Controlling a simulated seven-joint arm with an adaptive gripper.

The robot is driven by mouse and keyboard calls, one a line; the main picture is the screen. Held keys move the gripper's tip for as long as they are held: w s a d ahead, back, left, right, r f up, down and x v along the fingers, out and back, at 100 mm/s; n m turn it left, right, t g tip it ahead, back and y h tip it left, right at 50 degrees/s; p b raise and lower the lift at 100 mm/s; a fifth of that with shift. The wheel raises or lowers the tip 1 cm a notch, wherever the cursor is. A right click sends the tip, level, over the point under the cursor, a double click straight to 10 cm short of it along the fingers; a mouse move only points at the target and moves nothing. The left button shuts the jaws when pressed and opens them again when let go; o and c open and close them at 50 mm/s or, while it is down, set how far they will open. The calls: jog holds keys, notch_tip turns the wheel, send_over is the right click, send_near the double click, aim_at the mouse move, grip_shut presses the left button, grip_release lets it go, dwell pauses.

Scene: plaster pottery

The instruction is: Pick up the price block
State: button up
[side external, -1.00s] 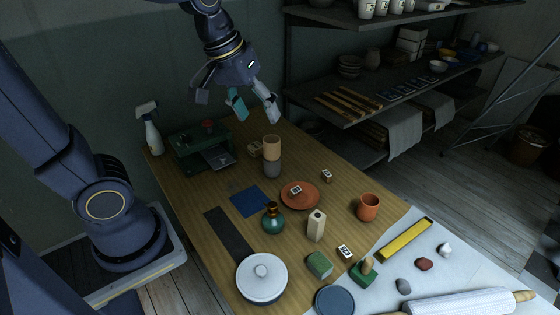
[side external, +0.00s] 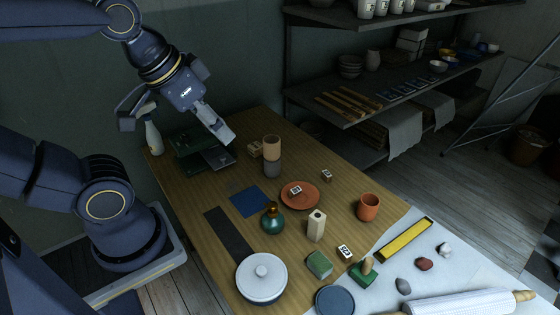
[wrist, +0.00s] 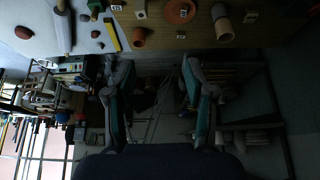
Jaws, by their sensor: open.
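Small pale blocks with dark markings lie on the wooden table: one at the front (side external: 345,252), one on the terracotta plate (side external: 296,190), one right of the plate (side external: 327,175). Another wooden block (side external: 254,149) sits beside the stacked cylinders. I cannot tell which is the price block. In the wrist view, the block right of the plate (wrist: 181,35) and the one by the cylinders (wrist: 250,16) show near the top edge. My gripper (side external: 178,130) is open and empty, raised above the far left of the table, by the green press. Its fingers (wrist: 156,65) spread widely in the wrist view.
The green press (side external: 190,150) and spray bottle (side external: 152,135) stand near my gripper. Shelves (side external: 350,105) rise behind the table.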

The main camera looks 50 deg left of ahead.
jog(key=w+r+t, duration=0.1)
jog(key=w+r, duration=0.3)
jog(key=m+g, duration=0.2)
jog(key=g, duration=0.5)
send_over(345, 251)
jog(key=f, duration=3.8)
jog(key=shift+w+d, duration=0.25)
jog(key=shift+s+a+f, duration=0.1)
jog(key=shift+f, duration=1.4)
jog(key=shift+s+a+f, duration=0.1)
jog(key=shift+f, duration=1.4)
jog(key=c, duration=0.6)
